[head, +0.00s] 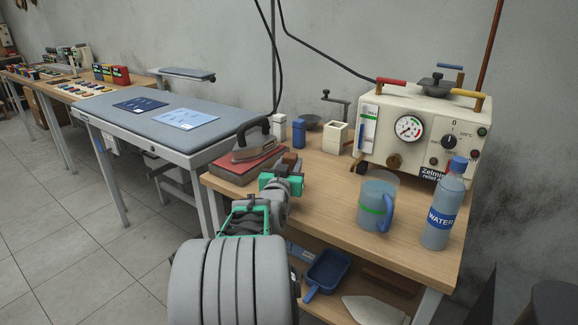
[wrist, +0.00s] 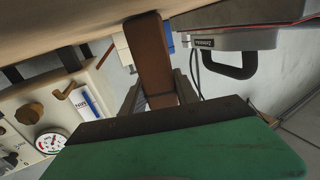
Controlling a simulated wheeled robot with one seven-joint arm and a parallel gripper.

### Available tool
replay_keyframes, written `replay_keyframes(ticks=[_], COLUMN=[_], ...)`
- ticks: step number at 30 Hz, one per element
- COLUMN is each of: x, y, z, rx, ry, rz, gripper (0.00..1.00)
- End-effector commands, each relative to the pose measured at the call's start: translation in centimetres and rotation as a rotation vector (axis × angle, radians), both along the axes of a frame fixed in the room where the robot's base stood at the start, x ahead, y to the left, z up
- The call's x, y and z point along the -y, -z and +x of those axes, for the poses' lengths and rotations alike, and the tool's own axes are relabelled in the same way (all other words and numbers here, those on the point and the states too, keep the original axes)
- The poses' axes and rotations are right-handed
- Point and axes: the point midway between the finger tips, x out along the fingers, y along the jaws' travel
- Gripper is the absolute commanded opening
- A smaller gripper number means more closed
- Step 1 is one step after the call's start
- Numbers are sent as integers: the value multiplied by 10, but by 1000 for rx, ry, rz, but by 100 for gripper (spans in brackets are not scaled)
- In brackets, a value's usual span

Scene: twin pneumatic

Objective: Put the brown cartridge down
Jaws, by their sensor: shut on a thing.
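The brown cartridge (wrist: 150,60) is a narrow brown block. In the wrist view it stands out between the fingers of my gripper (wrist: 158,98), which is shut on it. In the head view my gripper (head: 288,171) is over the left part of the wooden workbench (head: 330,190), and a small brown top of the cartridge (head: 290,159) shows above it. The rest of the cartridge is hidden by the gripper there. I cannot tell whether the cartridge touches the bench.
An iron (head: 252,139) rests on a red pad (head: 247,168) left of my gripper. Small bottles (head: 298,132) and a white box (head: 335,138) stand behind. A cream machine (head: 421,132), a jug (head: 376,205) and a water bottle (head: 444,205) are right. Bench between gripper and jug looks clear.

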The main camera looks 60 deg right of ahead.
Motion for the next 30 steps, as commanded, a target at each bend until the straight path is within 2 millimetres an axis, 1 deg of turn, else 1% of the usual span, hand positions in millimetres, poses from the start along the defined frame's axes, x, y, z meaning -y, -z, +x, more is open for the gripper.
replay_keyframes(ticks=[2, 3, 10, 17, 20, 21, 23, 30], x=[-1, -1, -1, -1, -1, -7, -18, -80], y=[3, 3, 2, 2, -5, -2, -2, -3], z=[1, 1, 1, 1, 1, 0, -2, -16], rx=[0, 0, 0, 0, 0, 0, 1, 1], ry=[-1, -2, -2, -2, -2, -3, -5, -6], rz=[-1, 0, 1, 1, 0, 1, 0, -2], gripper=[0, 39, 57, 58, 58, 58, 58, 58])
